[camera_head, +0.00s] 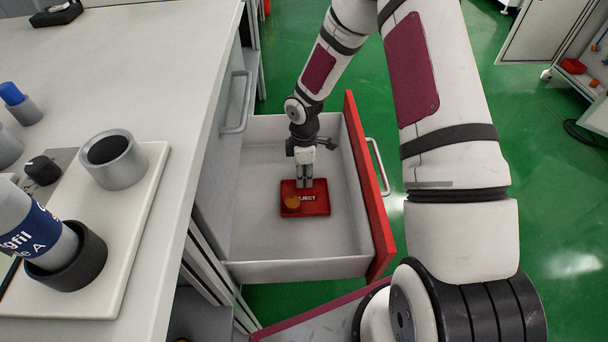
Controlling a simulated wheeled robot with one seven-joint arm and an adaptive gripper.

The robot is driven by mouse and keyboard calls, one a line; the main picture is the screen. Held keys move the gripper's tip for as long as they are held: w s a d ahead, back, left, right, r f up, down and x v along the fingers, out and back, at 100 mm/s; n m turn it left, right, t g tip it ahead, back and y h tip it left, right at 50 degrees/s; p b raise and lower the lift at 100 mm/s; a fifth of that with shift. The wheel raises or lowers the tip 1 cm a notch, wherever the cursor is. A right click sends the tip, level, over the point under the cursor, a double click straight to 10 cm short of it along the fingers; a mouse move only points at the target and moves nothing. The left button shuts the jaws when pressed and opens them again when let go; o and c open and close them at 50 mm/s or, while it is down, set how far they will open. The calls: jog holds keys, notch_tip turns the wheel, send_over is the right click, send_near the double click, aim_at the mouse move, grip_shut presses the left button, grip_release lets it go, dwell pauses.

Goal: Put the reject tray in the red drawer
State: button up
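The red drawer (368,190) has a red front and light grey inside, and it is pulled open at the middle of the view. The reject tray (318,208), a small red tray with white lettering, is inside the drawer over its floor. An orange round thing (292,202) lies in the tray and covers part of the lettering. My gripper (304,184) points down into the drawer at the tray's far edge, with its fingers close together. Whether the fingers grip the edge, and whether the tray rests on the drawer floor, I cannot tell.
The white worktop (150,80) runs along the left, above the drawer. On it are a grey cup (112,165) on a white board and a tilted bottle (35,225) in a black ring. Green floor (550,200) is open at right.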

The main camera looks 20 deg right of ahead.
notch_tip(320, 180, up, 12)
jog(key=p, duration=0.4)
jog(key=shift+w+p, duration=0.2)
jog(key=shift+p, duration=0.2)
jog(key=s+d+r+m+h, duration=0.1)
jog(key=s+r+m, duration=0.1)
jog(key=s+r, duration=0.45)
jog(key=s+r+m+h, duration=0.1)
jog(key=s+r+m, duration=0.25)
jog(key=r, duration=0.65)
jog(key=s+d+r+m+h, duration=0.1)
jog(key=s+r+m, duration=0.1)
jog(key=s+r, duration=0.45)
jog(key=s+a+r+m+y, duration=0.1)
jog(key=s+a+r+m, duration=0.1)
jog(key=s, duration=0.8)
jog(key=s+a+r+m+y, duration=0.2)
jog(key=s+r+m, duration=0.3)
jog(key=s, duration=0.5)
jog(key=shift+s+a+t, duration=0.15)
jog(key=shift+s+t, duration=0.2)
jog(key=shift+t, duration=0.05)
notch_tip(320, 180, up, 28)
jog(key=t+p, duration=0.3)
jog(key=p, duration=2.3)
jog(key=shift+d+t, duration=0.4)
